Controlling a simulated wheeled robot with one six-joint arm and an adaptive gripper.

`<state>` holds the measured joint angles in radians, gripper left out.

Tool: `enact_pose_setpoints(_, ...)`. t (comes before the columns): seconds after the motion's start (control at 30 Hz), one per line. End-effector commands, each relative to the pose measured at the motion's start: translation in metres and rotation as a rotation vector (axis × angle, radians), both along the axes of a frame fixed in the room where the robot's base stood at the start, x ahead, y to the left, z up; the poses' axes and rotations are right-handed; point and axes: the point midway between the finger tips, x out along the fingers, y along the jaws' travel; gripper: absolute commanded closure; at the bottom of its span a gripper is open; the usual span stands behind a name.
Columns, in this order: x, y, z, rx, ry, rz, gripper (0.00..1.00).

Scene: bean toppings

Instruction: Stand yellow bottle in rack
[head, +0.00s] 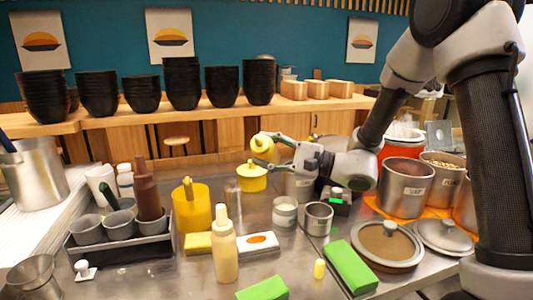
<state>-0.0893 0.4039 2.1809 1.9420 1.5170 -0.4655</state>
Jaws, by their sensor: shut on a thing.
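A pale yellow squeeze bottle (224,255) with a whitish nozzle stands upright on the counter at the front middle. The rack (122,253) is a dark tray on the left, holding grey cups (121,223) and an upright brown bottle (146,190). My gripper (264,146) is raised over the back of the counter, well apart from the pale bottle and the rack. It is shut on a small rounded yellow thing (262,143). I cannot tell whether that is a bottle seen end-on.
A yellow cup (191,210), a lidded yellow pot (252,179) and steel cups (318,217) crowd the middle. Green blocks (350,267) and a lidded pan (387,243) lie at front right. Steel containers (405,186) stand at right.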

Motion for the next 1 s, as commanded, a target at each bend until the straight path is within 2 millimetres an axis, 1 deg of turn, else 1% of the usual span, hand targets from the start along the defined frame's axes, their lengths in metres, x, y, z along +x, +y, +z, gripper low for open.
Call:
enact_pose_setpoints(0.1,-0.0005,0.0002,0.0011,0.053,0.222,0.000,0.58)
enact_pose_setpoints(0.3,-0.0004,0.0002,0.0012,0.136,0.585,0.000,0.58)
enact_pose_setpoints(0.4,-0.0003,0.0003,0.0009,0.170,0.732,0.001,0.58)
enact_pose_setpoints(0.5,-0.0005,0.0003,0.0011,0.196,0.841,0.002,0.58)
enact_pose_setpoints(0.7,-0.0002,0.0002,0.0003,0.220,0.949,0.001,0.58)
enact_pose_setpoints(1.0,-0.0001,0.0002,0.0003,0.223,0.959,0.001,0.58)
